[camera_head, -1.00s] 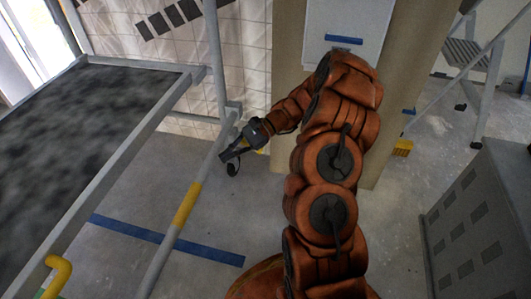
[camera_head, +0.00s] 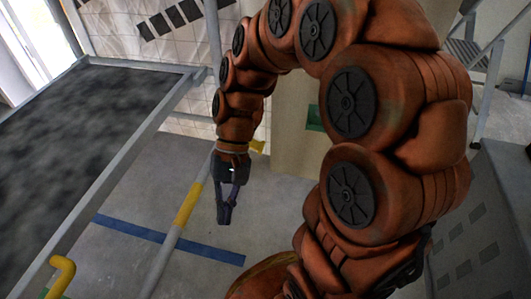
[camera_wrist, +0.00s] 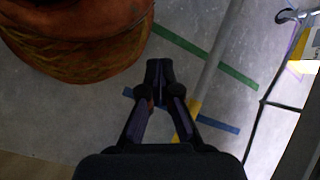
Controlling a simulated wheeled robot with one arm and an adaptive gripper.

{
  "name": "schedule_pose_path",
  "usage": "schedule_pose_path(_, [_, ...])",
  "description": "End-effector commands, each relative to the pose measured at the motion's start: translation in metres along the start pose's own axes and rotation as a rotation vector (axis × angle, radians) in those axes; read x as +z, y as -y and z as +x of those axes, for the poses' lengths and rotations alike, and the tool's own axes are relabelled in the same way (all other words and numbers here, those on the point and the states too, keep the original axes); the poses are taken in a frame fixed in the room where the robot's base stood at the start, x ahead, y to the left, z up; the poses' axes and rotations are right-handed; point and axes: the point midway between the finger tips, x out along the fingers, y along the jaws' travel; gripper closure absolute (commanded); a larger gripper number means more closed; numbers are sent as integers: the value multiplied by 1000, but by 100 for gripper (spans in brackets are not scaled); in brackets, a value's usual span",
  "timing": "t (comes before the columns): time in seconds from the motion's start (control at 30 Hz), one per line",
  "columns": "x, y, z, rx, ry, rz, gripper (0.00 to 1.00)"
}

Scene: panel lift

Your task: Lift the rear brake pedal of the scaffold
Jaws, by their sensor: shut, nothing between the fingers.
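The scaffold (camera_head: 165,115) is a grey tubular frame with a dark mottled platform, at the left of the head view. Its low rail has a yellow band (camera_head: 187,204), which also shows in the wrist view (camera_wrist: 195,107). My gripper (camera_head: 225,220) is shut and empty, pointing down just right of this rail; the frames do not show contact. In the wrist view its fingertips (camera_wrist: 159,65) meet over bare floor. A small yellow piece (camera_head: 258,147) is partly hidden behind my wrist; I cannot tell whether it is the rear brake pedal. No pedal is clearly recognisable.
A blue floor stripe (camera_head: 130,230) runs under the rail. A yellow bent tube (camera_head: 62,270) is at the lower left. A grey cabinet (camera_head: 480,220) stands at the right, with a stepladder (camera_head: 487,80) behind. Open floor (camera_head: 270,200) lies right of the rail.

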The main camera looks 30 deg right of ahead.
Motion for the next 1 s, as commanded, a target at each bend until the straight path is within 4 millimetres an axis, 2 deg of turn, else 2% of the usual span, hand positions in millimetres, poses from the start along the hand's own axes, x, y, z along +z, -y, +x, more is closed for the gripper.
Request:
schedule_pose_path(0.1, [24, -14, 5, 97, -40, -54, 100])
schedule_pose_path(0.3, [57, -44, 11, 251, -105, -131, 100])
schedule_pose_path(0.5, [78, -74, 12, 367, -157, -184, 100])
schedule_pose_path(0.7, [87, -89, 12, 422, -184, -207, 100])
schedule_pose_path(1.0, [88, -91, 12, 430, -188, -210, 100])
